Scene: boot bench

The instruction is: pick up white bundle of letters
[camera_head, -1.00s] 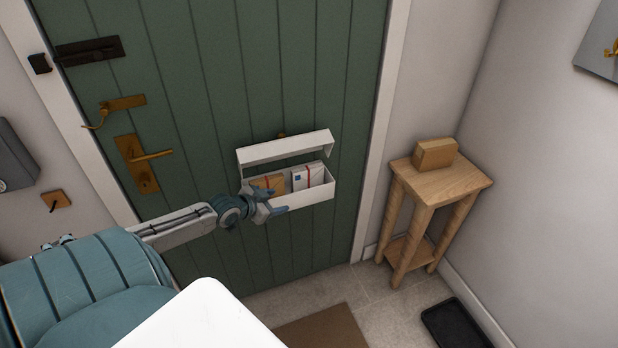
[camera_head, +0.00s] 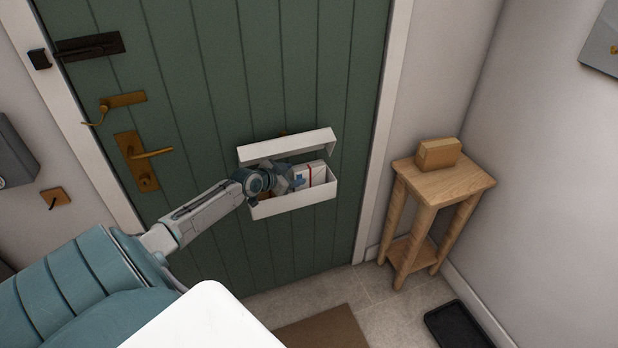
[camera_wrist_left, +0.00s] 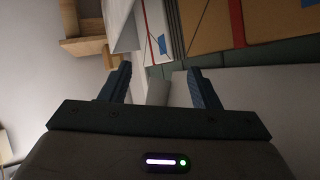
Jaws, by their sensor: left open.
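The white bundle of letters (camera_head: 316,172), tied with a red band, stands in the right part of an open white letter box (camera_head: 300,203) on the green door. In the left wrist view the white bundle (camera_wrist_left: 156,22) shows its red band and a blue mark, ahead of the fingers. A brown bundle (camera_wrist_left: 212,22) with a red band is beside it; in the head view my gripper mostly hides it. My left gripper (camera_head: 292,181) is open at the box opening, close to the left side of the white bundle. In the left wrist view nothing is between its fingers (camera_wrist_left: 160,86). My right gripper is not in view.
The box's raised lid (camera_head: 288,146) overhangs the opening, leaving a limited gap. A brass door handle (camera_head: 152,153) is to the left. A black tray (camera_head: 458,326) lies on the floor.

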